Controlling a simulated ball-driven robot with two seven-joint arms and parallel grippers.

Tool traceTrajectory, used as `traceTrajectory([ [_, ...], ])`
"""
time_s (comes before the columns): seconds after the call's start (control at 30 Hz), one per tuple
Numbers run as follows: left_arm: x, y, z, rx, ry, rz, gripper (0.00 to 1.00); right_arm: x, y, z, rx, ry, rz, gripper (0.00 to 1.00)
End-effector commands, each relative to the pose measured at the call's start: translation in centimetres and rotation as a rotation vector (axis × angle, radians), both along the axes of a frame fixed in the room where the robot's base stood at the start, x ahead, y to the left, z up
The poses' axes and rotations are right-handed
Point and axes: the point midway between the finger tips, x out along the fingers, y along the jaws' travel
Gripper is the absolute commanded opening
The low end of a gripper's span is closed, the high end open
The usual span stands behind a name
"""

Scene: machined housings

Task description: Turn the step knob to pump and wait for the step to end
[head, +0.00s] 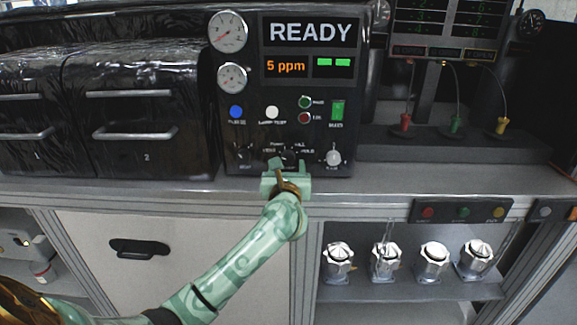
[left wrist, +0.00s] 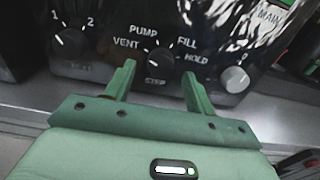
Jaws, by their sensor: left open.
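The step knob (left wrist: 160,59) is a small black dial on the black control panel (head: 248,145), with VENT, PUMP, FILL and HOLD printed around it and STEP below. A light mark shows on its left side, toward VENT, but it is too small to be sure. My left gripper (head: 288,164) is open in front of the panel's lower edge. In the left wrist view its two fingers (left wrist: 158,70) stand apart, one to each side of the knob; I cannot tell whether they touch it. The display (head: 311,32) reads READY. My right gripper is not in view.
A second knob (left wrist: 72,42) marked 1 and 2 is left of the step knob, and a silver knob (head: 333,157) is right. Blue (head: 236,112) and white (head: 272,112) buttons sit above. The grey counter edge (head: 400,195) runs below the panel.

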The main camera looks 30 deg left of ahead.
Motion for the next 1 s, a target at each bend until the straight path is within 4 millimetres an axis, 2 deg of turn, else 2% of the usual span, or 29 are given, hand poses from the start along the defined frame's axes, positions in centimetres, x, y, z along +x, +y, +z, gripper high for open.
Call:
traceTrajectory([
  [0.1,1.3,0.7,-0.1,0.001,0.0,-0.001,0.55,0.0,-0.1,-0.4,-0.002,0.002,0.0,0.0],
  [0.2,1.8,1.0,-0.1,0.0,0.0,-0.001,0.55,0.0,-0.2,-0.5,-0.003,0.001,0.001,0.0],
  [0.47,1.9,1.1,0.0,0.0,0.0,-0.001,0.55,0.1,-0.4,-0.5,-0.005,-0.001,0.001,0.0],
  [0.5,1.9,1.1,0.0,0.0,0.0,-0.001,0.52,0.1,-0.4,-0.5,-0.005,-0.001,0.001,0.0],
  [0.63,1.9,1.1,0.0,0.001,0.001,-0.001,0.16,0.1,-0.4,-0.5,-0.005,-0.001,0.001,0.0],
  [0.67,1.9,1.1,0.0,0.001,0.001,-0.001,0.1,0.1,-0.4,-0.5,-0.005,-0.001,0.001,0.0],
  [1.0,1.9,1.1,0.1,0.032,0.019,-0.001,0.11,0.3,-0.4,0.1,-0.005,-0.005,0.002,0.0],
])
